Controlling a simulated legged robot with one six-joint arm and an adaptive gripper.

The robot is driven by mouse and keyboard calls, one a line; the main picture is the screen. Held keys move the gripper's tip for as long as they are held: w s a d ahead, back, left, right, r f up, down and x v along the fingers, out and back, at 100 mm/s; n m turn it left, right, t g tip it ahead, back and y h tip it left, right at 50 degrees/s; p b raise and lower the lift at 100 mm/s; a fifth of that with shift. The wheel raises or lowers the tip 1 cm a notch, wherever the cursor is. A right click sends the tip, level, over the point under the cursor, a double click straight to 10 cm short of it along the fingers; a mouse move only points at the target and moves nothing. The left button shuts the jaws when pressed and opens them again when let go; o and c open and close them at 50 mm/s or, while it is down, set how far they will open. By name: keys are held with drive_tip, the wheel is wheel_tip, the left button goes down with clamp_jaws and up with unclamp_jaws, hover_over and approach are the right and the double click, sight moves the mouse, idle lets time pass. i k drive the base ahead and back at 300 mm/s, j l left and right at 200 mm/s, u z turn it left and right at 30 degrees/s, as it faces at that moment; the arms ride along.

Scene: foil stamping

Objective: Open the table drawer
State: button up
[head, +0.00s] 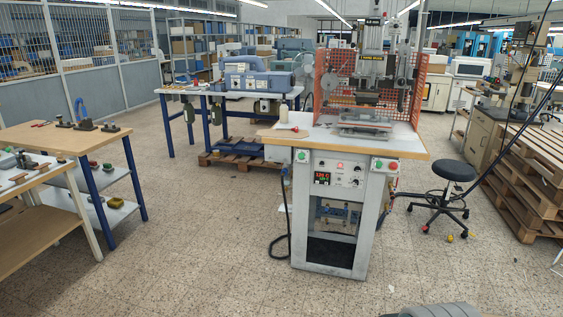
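No drawer can be made out with certainty in the head view. The stamping machine's table (408,146) stands at centre right, with a wood-edged top on a grey cabinet (300,225). The cabinet front carries a control panel (340,173) and an open recess below it; I see no clear drawer handle there. A wooden-topped table (40,140) with blue legs stands at the left, and no drawer shows on its visible sides. My gripper is not in view.
A low table (45,200) stands at the front left. A black stool (455,172) and stacked wooden pallets (530,180) are on the right. A black cable (283,225) hangs beside the cabinet to the floor. The tiled floor (200,250) between the left tables and the cabinet is clear.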

sight(278, 153)
drive_tip(key=i+j, duration=0.35)
drive_tip(key=i+j+z, duration=0.1)
drive_tip(key=i+j, duration=0.25)
drive_tip(key=j, duration=0.2)
drive_tip(key=i+j, duration=0.2)
drive_tip(key=i, duration=0.35)
drive_tip(key=i+j, duration=0.2)
drive_tip(key=i, duration=0.35)
drive_tip(key=i+j, duration=0.2)
drive_tip(key=i, duration=0.35)
drive_tip(key=i+j, duration=0.25)
drive_tip(key=i, duration=0.3)
